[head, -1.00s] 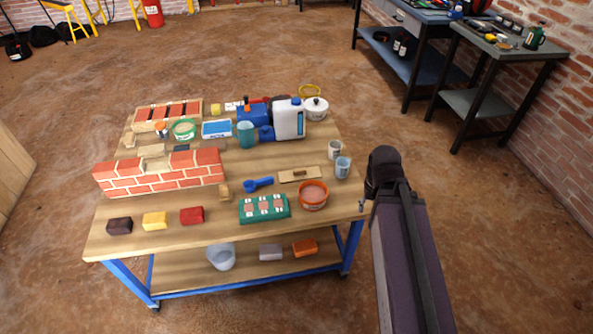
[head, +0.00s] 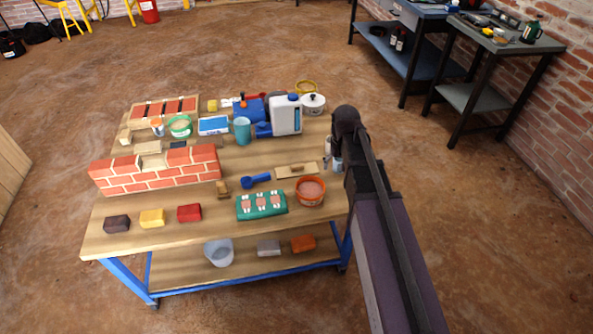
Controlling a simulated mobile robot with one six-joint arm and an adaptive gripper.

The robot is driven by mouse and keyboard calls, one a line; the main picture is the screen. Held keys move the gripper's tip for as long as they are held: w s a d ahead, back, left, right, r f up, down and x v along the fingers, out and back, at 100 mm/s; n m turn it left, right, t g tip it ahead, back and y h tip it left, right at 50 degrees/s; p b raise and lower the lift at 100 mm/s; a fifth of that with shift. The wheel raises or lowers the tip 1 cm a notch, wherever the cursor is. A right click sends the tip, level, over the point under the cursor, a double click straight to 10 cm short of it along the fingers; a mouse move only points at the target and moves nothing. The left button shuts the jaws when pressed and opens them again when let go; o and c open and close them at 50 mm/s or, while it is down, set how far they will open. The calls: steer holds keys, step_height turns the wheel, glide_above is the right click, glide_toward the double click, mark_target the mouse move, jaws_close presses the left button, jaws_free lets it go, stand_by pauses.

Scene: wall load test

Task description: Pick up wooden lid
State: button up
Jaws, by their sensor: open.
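The wooden lid (head: 285,171), a flat tan rectangle with a small raised handle, lies on the right part of the wooden workbench (head: 250,160). It sits just behind an orange tub (head: 311,191) and right of a blue scoop (head: 256,181). My arm reaches in from the lower right. My gripper (head: 326,162) is small and partly hidden by my own arm; it is open, just right of the lid and apart from it, with nothing visibly held.
Two cups, one nearer (head: 337,165), stand by the gripper, partly covered by my arm. A green tray (head: 262,205) lies in front of the lid. A white jug (head: 286,115) and a white pot (head: 313,104) stand behind. A brick wall model (head: 155,172) is at left.

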steer(key=n, duration=0.2)
glide_above(297, 165)
steer(key=shift+w+d, duration=0.1)
steer(key=shift+w, duration=0.05)
steer(key=shift+f, duration=0.15)
step_height(297, 165, down, 8)
steer(key=b, duration=0.8)
steer(key=shift+f+b, duration=0.2)
steer(key=shift+b, duration=0.15)
steer(key=shift+f+b, duration=2.55)
steer(key=shift+f, duration=0.05)
steer(key=c, duration=1.1)
